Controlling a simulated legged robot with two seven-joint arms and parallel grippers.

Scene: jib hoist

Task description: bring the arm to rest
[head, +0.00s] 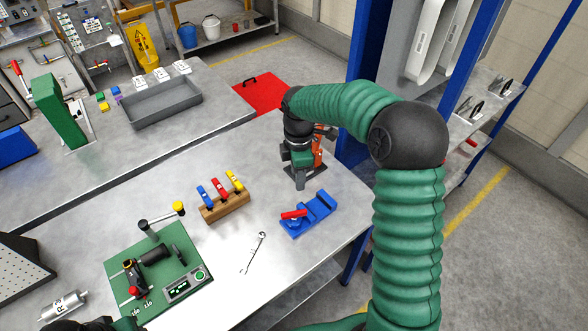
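My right arm, green and ribbed with a dark elbow, reaches over the grey bench from the right in the head view. Its gripper (300,182) points down near the bench's back right edge. The fingers are small and dark, and I cannot tell whether they are open or what is between them. An orange post (319,150) on a dark base stands right behind the gripper and is partly hidden by it. I cannot tell whether they touch. Of my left arm only a dark and green part shows at the bottom left edge; its gripper is out of view.
A blue fixture with a red handle (316,212) lies in front of the gripper. A wooden block with coloured handles (225,207), a wrench (254,252) and a green panel (180,253) with levers are on the bench. Blue posts and a shelf stand at the right.

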